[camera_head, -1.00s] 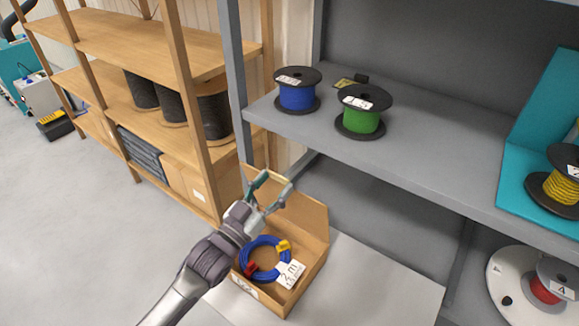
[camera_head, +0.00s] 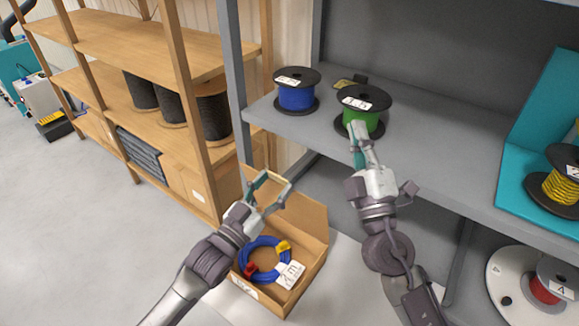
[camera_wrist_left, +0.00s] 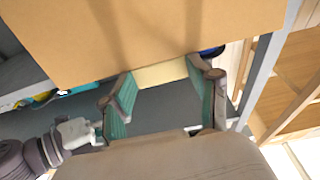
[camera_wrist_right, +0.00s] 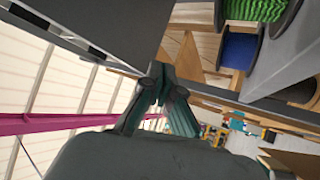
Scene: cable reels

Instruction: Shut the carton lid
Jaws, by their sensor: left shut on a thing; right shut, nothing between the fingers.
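The brown carton (camera_head: 310,275) stands open on a light surface at the lower middle of the head view. Its lid (camera_head: 305,212) stands raised at the back, and the lid's brown panel (camera_wrist_left: 140,35) fills the top of the left wrist view. My left gripper (camera_head: 271,181) is at the lid's upper edge, shut on a pale tab of it (camera_wrist_left: 160,74). A blue cable coil (camera_head: 262,262) with red and yellow parts and a white tag (camera_head: 289,274) lies in the carton. My right gripper (camera_head: 357,131) is shut and empty, in front of the green reel.
A blue reel (camera_head: 296,91) and the green reel (camera_head: 362,115) stand on the grey shelf (camera_head: 450,150) above the carton. A yellow reel (camera_head: 560,187) sits in a teal holder at right. A wooden rack (camera_head: 150,60) stands at left, with clear floor before it.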

